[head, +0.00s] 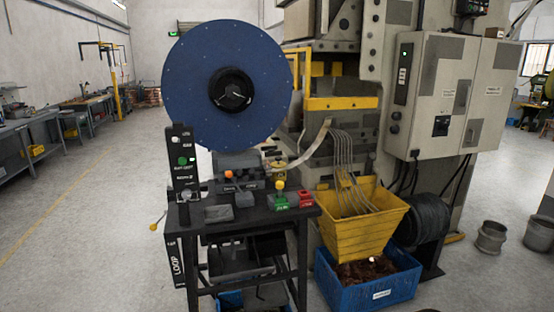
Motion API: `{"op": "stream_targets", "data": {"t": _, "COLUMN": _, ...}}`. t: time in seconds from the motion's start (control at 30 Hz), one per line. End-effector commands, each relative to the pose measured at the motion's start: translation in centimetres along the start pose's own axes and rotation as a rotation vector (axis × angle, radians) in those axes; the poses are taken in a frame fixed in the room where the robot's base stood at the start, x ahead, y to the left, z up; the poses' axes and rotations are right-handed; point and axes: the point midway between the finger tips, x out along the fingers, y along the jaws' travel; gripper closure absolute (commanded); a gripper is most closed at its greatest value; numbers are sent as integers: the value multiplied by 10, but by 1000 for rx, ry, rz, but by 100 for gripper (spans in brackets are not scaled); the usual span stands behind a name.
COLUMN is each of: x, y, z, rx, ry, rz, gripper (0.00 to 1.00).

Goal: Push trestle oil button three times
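The dark trestle (298,262) stands in front of the press, with several controls on its top. A green box with a yellow knob (279,185) and a small red box (305,196) sit near its right end. A black upright panel (183,184) at its left end carries a round green button (183,161) and white lettering. An orange-red knob (252,184) shows at the middle. The lettering is too small to tell which control is the oil button. My gripper is not in view.
A large blue disc reel (185,75) rises behind the trestle. To the right are a yellow hopper (335,232), a blue crate (345,293) of copper-coloured scrap and a grey electrical cabinet (440,90). Buckets (490,238) stand at far right. The floor at left is clear.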

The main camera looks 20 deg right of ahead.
Motion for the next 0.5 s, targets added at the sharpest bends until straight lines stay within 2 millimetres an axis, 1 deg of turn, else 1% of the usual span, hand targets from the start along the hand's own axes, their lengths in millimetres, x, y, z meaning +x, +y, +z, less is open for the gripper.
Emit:
{"op": "stream_targets", "data": {"t": 0.03, "x": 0, "y": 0, "z": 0, "rx": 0, "ry": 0, "rz": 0, "gripper": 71}}
{"op": "stream_targets", "data": {"t": 0.4, "x": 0, "y": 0, "z": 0, "rx": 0, "ry": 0, "rz": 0, "gripper": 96}}
{"op": "stream_targets", "data": {"t": 0.47, "x": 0, "y": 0, "z": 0, "rx": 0, "ry": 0, "rz": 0, "gripper": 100}}
{"op": "stream_targets", "data": {"t": 0.5, "x": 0, "y": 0, "z": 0, "rx": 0, "ry": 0, "rz": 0, "gripper": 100}}
